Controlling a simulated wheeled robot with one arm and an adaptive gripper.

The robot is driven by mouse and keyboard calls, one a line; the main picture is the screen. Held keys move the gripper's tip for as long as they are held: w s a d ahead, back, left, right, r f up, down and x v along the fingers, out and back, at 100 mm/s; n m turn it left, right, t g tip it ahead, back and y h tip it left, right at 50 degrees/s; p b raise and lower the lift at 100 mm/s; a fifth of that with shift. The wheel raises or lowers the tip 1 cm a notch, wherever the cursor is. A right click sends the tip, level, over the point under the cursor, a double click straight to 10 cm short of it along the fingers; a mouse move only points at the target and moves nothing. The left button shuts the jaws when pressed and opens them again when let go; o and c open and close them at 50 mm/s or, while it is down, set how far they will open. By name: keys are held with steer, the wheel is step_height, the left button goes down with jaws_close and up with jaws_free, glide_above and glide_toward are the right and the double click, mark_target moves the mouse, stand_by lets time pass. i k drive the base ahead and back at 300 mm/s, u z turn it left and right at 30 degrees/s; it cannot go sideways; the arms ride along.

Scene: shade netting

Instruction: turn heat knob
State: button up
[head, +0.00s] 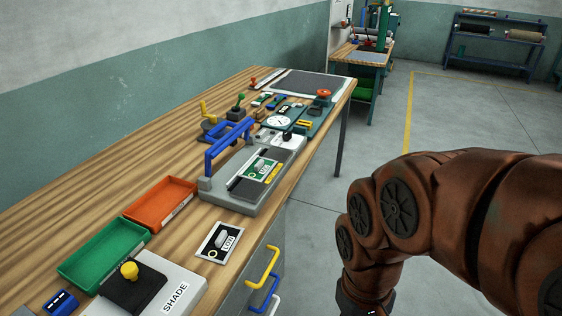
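A white-bordered dark plate with a pale grey knob (220,238) and a label that seems to read "LOW" lies at the front edge of the wooden bench, in the lower middle of the head view. Behind it stands a grey press-like device (240,196) with a raised blue handle (226,144). On its top is a panel with another small pale knob (260,165). Which knob sets the heat I cannot tell. My arm comes in from the right and bends down to the bottom edge, off the bench's front side. My gripper's fingers are below the picture.
An orange tray (161,226) and a green tray (137,235) sit left of the plate. A white box marked "SHADE" (174,298) with a yellow knob (129,270) is in front. Coloured drawer handles (264,264) jut from the bench front. Open floor lies right.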

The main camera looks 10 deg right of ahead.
mark_target(287, 135)
steer(key=z, duration=0.3)
steer(key=i, duration=0.9)
steer(key=u, duration=0.6)
